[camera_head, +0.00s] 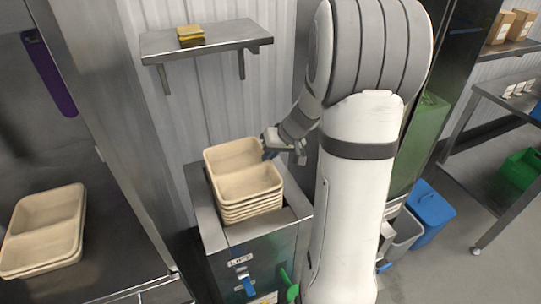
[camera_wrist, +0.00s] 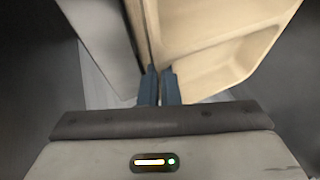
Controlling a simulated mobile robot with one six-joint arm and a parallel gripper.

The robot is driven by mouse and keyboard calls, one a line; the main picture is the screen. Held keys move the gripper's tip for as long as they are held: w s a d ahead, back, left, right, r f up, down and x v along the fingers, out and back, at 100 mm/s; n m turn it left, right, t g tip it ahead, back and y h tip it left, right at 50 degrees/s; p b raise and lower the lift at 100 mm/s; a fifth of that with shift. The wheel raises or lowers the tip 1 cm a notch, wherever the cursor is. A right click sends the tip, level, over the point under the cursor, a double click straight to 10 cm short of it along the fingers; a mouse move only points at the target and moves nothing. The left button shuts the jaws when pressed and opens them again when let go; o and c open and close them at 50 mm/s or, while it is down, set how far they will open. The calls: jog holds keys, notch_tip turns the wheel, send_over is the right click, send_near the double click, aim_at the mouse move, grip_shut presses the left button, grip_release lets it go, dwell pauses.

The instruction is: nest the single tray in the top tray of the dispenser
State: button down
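A beige two-compartment tray (camera_head: 241,168) sits at the top of the tray stack (camera_head: 252,211) in the dispenser (camera_head: 217,236). It is level or slightly tilted, and I cannot tell whether it is fully seated in the tray below. My gripper (camera_head: 271,147) is at its back right rim in the head view. In the wrist view the two dark fingers (camera_wrist: 159,88) are close together at the edge of the tray (camera_wrist: 215,55), with the rim running down between them. The exact contact is small and dim.
Another beige tray (camera_head: 44,232) rests on the bench at the left. A wall shelf (camera_head: 205,42) with yellow sponges (camera_head: 190,35) is above the dispenser. Blue (camera_head: 430,206) and grey (camera_head: 403,235) bins stand at the right. My arm hides the middle right.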

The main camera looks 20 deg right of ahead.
jog(key=shift+f, duration=0.15)
jog(key=c, duration=1.6)
grip_release()
jog(key=shift+s+a, duration=0.1)
jog(key=shift+s, duration=0.05)
jog(key=v, duration=0.8)
jog(key=s+a+h, duration=0.1)
jog(key=s+a, duration=0.3)
jog(key=s, duration=0.2)
jog(key=s+a+r+g+h, duration=0.1)
jog(key=s+a, duration=0.3)
jog(key=s, duration=0.2)
jog(key=s+a+r+g+h, duration=0.1)
jog(key=s+a, duration=0.3)
jog(key=s, duration=0.2)
jog(key=shift+s+a+r+n+h, duration=0.15)
jog(key=shift+s+a+n+h, duration=0.05)
jog(key=shift+a+n+h, duration=0.2)
